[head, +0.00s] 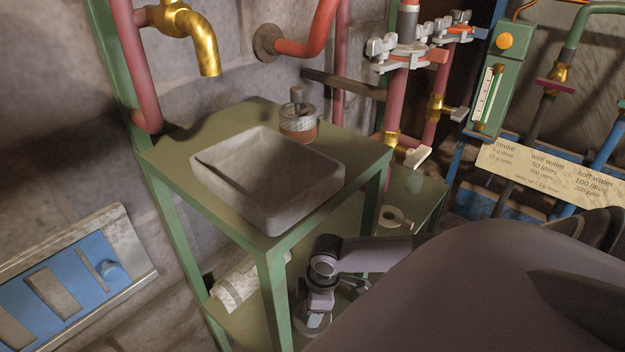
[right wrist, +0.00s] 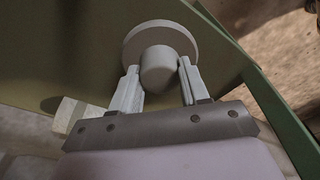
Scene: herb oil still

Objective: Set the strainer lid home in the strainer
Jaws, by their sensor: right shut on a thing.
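My right gripper (right wrist: 160,90) is shut on the round knob of the strainer lid (right wrist: 137,46), a pale grey disc, with one finger on each side of the knob. In the head view my right gripper (head: 318,302) is low beside the green table, over its lower shelf; the lid is hard to make out there. A small round vessel with a mesh-like wall and coppery base (head: 298,124), which looks like the strainer, stands at the table's back right corner. A grey knob-like piece rises above it. My left gripper is not in view.
A grey stone basin (head: 316,205) fills most of the green tabletop (head: 180,142). A brass tap (head: 204,52) and red pipes are behind. A pale roll (head: 240,284) lies on the lower shelf. A table leg (head: 273,300) stands close left of my right gripper.

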